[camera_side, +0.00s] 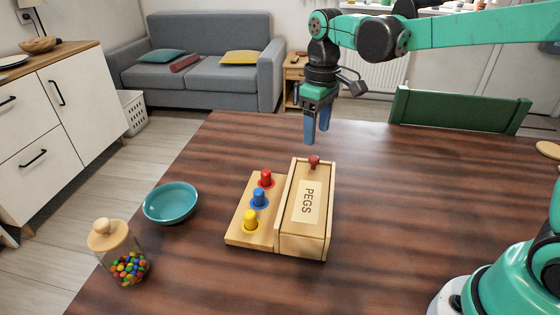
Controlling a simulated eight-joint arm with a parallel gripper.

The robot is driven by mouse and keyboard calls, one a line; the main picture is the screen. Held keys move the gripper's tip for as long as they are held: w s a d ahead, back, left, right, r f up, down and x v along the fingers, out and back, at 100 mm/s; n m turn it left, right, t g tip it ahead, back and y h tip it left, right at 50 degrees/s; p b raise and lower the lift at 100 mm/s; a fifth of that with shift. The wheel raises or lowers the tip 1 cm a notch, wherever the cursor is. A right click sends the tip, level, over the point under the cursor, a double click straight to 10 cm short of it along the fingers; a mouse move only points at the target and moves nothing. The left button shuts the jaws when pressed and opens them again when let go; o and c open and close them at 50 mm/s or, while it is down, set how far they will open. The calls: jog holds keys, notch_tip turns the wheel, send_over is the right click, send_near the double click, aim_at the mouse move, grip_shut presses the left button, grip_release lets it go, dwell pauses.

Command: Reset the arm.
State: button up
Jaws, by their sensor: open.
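My gripper (317,128) hangs in the air above the far part of the table, pointing down. Its blue fingers are open with nothing seen between them. Behind and above it my green arm reaches in from the right. A wooden box (309,245) labelled PEGS stands on the table below and nearer the camera than the gripper. Its lid is down and has a red knob (314,161) at the far end. The gripper looks clear of the knob. On the peg board (236,237), left of the box, a red peg (266,178), a blue peg (259,197) and a yellow peg (250,219) stand upright.
A teal bowl (170,203) and a glass jar of coloured sweets (128,266) with a wooden lid stand on the left of the dark wooden table (400,215). A green chair (455,110) stands at the far edge. The table right of the box is clear.

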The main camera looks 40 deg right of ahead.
jog(key=shift+s+r, duration=0.2)
jog(key=shift+s, duration=0.1)
jog(key=s+m+t, duration=0.3)
jog(key=s+t, duration=0.4)
jog(key=s, duration=0.2)
jog(key=shift+s+a+f+m, duration=0.15)
jog(key=shift+s+f+m, duration=0.1)
jog(key=shift+s+m, duration=0.15)
dwell(0.4)
